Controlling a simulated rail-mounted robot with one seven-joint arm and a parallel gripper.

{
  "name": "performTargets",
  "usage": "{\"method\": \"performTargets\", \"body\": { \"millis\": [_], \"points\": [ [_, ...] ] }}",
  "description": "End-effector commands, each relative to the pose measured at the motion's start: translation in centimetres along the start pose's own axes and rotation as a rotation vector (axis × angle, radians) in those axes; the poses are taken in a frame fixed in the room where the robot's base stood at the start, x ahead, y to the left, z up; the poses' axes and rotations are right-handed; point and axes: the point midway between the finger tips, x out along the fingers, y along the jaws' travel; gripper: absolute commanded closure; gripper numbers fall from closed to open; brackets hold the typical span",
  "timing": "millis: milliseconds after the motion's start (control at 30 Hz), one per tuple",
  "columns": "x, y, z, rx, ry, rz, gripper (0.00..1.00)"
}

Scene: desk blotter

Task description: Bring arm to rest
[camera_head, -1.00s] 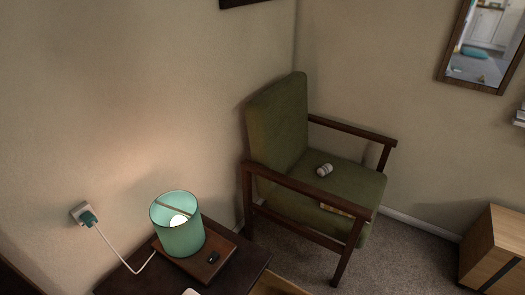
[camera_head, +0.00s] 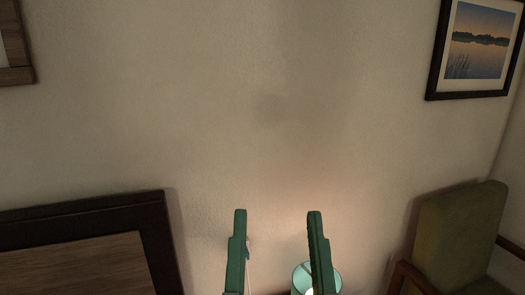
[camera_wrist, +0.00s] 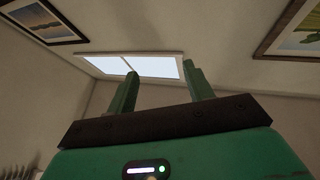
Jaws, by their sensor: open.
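My gripper (camera_head: 277,218) shows at the lower middle of the head view, its two green fingers upright and apart with nothing between them. In the wrist view my gripper (camera_wrist: 160,82) also stands open and empty, its fingers pointing up toward a bright window or skylight (camera_wrist: 135,67). In the head view the wall lies behind the fingers.
A lit teal lamp (camera_head: 318,277) is partly hidden behind the right finger. A green armchair (camera_head: 460,235) stands at the right. A dark-framed panel (camera_head: 85,220) is at the lower left. A lake picture (camera_head: 478,42) hangs at the upper right. The wall's middle is bare.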

Motion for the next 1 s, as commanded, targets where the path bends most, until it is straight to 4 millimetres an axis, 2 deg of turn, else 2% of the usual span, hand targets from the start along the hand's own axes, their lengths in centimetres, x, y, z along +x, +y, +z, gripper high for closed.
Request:
{"method": "performTargets", "body": {
  "millis": [33, 67, 100, 600, 700, 800, 1000],
  "points": [
    [-1.5, -2.5, -3.6, -0.028, 0.096, -0.036, 0.48],
    [-0.7, -3.1, -6.6, -0.040, 0.124, -0.039, 0.48],
    [1.6, -2.8, -9.6, -0.039, 0.108, -0.033, 0.48],
    [14.4, -4.3, -32.0, -0.022, 0.095, -0.042, 0.48],
    [16.1, -4.6, -35.0, -0.019, 0.094, -0.044, 0.48],
    [17.0, -4.7, -36.7, -0.018, 0.093, -0.045, 0.48],
    [17.3, -4.7, -37.0, -0.017, 0.093, -0.046, 0.48]
  ]
}}
